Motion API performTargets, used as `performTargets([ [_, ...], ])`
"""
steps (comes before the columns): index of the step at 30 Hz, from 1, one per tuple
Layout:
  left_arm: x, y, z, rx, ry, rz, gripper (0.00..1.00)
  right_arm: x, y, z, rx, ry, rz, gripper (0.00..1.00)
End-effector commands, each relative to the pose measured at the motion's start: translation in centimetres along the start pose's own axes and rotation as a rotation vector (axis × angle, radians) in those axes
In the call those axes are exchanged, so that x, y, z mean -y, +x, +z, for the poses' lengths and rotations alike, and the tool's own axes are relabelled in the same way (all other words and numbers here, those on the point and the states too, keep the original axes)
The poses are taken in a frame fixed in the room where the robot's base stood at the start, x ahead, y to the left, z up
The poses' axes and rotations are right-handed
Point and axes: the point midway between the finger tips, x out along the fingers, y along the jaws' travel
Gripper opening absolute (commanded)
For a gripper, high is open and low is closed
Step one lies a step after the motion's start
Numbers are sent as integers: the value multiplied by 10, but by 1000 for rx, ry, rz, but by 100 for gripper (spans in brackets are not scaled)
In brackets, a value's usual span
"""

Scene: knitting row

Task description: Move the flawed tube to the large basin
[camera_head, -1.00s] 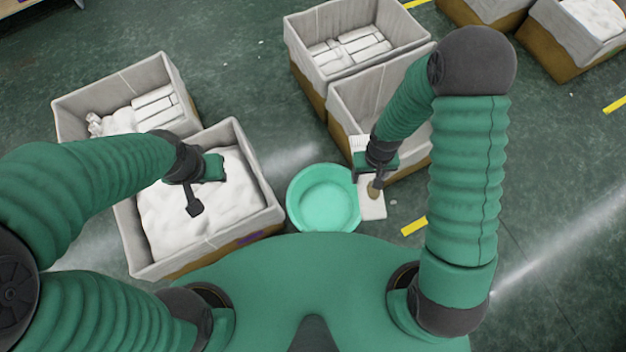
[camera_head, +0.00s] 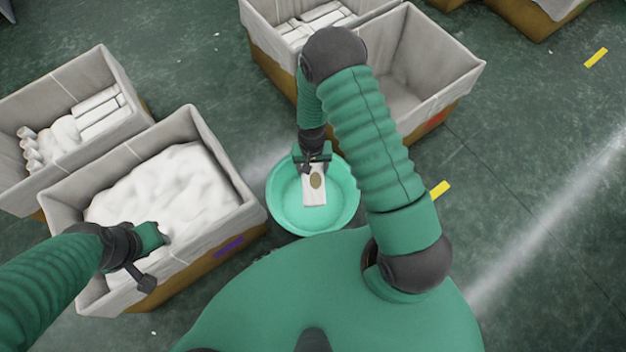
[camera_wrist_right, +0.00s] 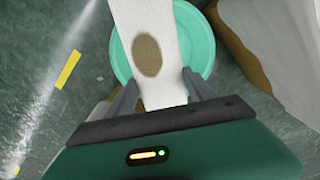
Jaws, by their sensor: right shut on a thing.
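The flawed tube (camera_head: 314,197) is a white knitted piece with a brown oval stain. My right gripper (camera_head: 313,163) is shut on one end of it. In the head view, the tube shows over the turquoise large basin (camera_head: 349,211); whether it touches the basin is unclear. In the right wrist view, the tube (camera_wrist_right: 148,22) extends away from between the fingers, stain up, with the basin (camera_wrist_right: 205,45) behind it. My left gripper (camera_head: 148,262) is over the near left bin's edge; its jaws are not clear.
The near left bin (camera_head: 229,170) holds a heap of white fabric. A bin behind it (camera_head: 110,65) holds white rolls and stacked pieces. At the back, one bin (camera_head: 262,28) holds white pieces; the bin beside it (camera_head: 440,72) looks mostly empty. Floor at right is open.

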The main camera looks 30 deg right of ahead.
Motion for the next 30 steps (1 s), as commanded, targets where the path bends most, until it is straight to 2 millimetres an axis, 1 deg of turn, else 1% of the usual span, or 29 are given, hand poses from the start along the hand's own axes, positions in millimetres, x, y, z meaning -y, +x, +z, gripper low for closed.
performTargets([
  [1, 0, 30, 7, 0, 0, 0, 36, -3, 36, -3, 1, 28, 1, 25],
  [6, 0, 76, 18, 0, 0, 0, 36, -9, 96, -13, -1, 118, 2, 25],
  [9, 0, 95, 22, 0, 0, 0, 36, -12, 122, -18, -4, 163, 4, 25],
  [12, 0, 106, 25, 0, 0, 0, 36, -14, 137, -21, -5, 192, 5, 25],
  [20, 0, 117, 28, 0, 0, 0, 36, -15, 152, -23, -6, 212, 4, 25],
  [27, 0, 151, 36, 0, 0, 0, 36, -15, 188, -23, -6, 211, 4, 25],
  [30, 0, 163, 38, 0, 0, 0, 36, -15, 200, -23, -6, 211, 4, 25],
])
